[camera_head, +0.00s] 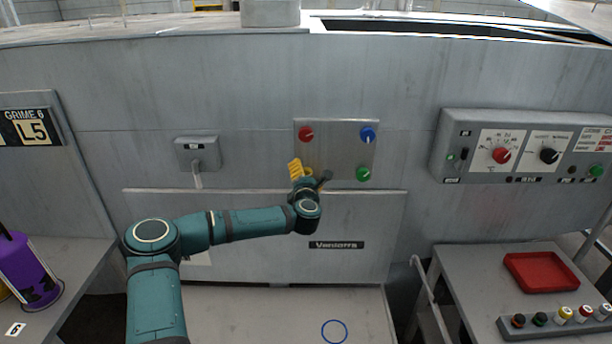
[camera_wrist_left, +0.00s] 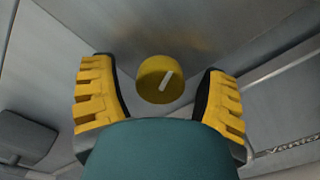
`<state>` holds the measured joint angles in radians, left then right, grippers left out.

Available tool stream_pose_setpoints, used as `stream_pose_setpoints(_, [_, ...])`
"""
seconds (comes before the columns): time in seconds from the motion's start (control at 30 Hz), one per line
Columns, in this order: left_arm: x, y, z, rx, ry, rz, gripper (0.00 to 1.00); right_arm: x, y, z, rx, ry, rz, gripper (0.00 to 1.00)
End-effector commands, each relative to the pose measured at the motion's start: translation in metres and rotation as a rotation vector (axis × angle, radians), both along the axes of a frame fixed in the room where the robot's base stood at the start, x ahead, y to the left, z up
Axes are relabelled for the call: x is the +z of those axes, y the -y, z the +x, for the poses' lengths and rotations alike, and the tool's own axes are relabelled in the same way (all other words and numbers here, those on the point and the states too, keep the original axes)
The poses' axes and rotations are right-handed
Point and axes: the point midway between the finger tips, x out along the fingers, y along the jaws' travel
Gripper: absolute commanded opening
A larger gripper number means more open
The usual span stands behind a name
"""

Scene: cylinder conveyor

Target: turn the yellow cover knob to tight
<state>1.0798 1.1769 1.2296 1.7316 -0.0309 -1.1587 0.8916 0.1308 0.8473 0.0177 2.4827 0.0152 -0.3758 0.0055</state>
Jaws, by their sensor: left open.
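The yellow cover knob (camera_wrist_left: 160,80) is a round knob with a white pointer line, on a metal plate (camera_head: 336,147) on the grey machine wall. In the left wrist view it sits between the yellow fingers of my left gripper (camera_wrist_left: 158,96), with a gap on each side. The white line is tilted, its upper end leaning right. My left gripper is open. My right gripper is in neither view.
The plate also has a red knob (camera_head: 306,134), a blue knob (camera_head: 368,135) and a green knob (camera_head: 363,174), close to the left gripper. A control box (camera_head: 446,146) is at right. A red tray (camera_head: 541,272) lies on a side table.

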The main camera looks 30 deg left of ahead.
Motion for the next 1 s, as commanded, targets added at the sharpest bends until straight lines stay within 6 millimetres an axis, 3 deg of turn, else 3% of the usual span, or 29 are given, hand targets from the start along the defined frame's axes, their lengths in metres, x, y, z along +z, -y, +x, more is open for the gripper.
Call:
stream_pose_setpoints(0.1, [-0.0001,0.0003,-0.0001,0.0,0.0,0.0,0.72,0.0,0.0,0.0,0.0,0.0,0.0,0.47])
stream_pose_setpoints(0.3, [-0.0001,0.0002,-0.0002,0.0,0.0,0.0,0.05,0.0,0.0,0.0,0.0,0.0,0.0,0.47])
stream_pose_setpoints(0.67, [0.0003,0.0004,-0.0002,-0.001,-0.021,0.036,0.05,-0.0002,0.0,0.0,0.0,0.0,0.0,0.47])
stream_pose_setpoints(1.0, [0.0015,0.0007,0.0,0.0,-0.137,0.229,0.05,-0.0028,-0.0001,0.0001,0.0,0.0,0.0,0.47])
